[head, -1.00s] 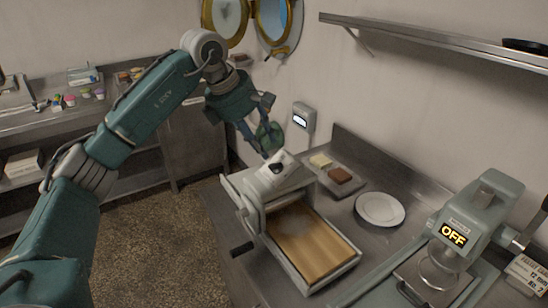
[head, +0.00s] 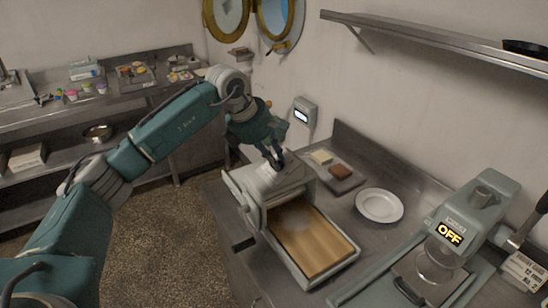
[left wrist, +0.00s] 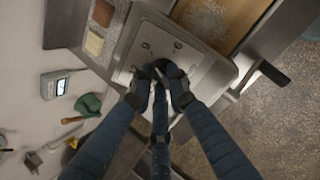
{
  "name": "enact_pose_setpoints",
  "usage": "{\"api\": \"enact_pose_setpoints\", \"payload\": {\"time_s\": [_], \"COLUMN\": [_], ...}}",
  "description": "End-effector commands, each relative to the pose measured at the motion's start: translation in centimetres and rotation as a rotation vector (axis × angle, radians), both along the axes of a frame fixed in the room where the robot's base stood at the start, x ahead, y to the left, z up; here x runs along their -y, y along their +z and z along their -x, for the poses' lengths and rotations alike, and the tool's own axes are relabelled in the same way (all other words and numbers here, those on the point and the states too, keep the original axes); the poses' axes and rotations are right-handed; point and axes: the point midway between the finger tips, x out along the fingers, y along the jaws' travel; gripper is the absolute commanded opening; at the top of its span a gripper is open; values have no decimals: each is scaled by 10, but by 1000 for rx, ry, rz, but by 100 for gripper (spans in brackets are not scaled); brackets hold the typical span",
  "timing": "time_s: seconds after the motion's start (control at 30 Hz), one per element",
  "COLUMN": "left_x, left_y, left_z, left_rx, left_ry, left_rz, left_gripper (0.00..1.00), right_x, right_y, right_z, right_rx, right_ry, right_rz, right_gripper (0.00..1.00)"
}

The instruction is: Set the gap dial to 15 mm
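The sheeter (head: 243,186) is a pale machine with a wooden bed, on the steel counter. The dial sits on its sloped top panel (left wrist: 190,62), where dark numerals show in the left wrist view. My left gripper (head: 274,160) is down at this panel. In the left wrist view its fingertips (left wrist: 157,74) come close together around the dial, with a small gap between them. The fingers cover most of the dial, so its setting cannot be read, nor whether they grip it. My right gripper is out of view.
A small wall box with a screen (head: 304,114) hangs behind the sheeter. A board with a pale and a brown block (head: 340,171) and a white plate (head: 380,205) lie to its right. A machine reading OFF (head: 450,233) stands further right. A shelf (head: 430,37) hangs above.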

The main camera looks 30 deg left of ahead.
Motion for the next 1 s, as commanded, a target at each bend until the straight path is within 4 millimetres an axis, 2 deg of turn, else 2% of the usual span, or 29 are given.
{"api": "enact_pose_setpoints", "payload": {"time_s": [0.47, 1.0], "left_x": [0, -3], "left_y": [0, 0], "left_z": [0, -1], "left_rx": [-16, -127], "left_ry": [59, 448], "left_rz": [30, 224], "left_gripper": [0, 0], "right_x": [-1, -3], "right_y": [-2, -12], "right_z": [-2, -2], "right_rx": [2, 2], "right_ry": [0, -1], "right_rz": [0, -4], "right_gripper": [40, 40]}}
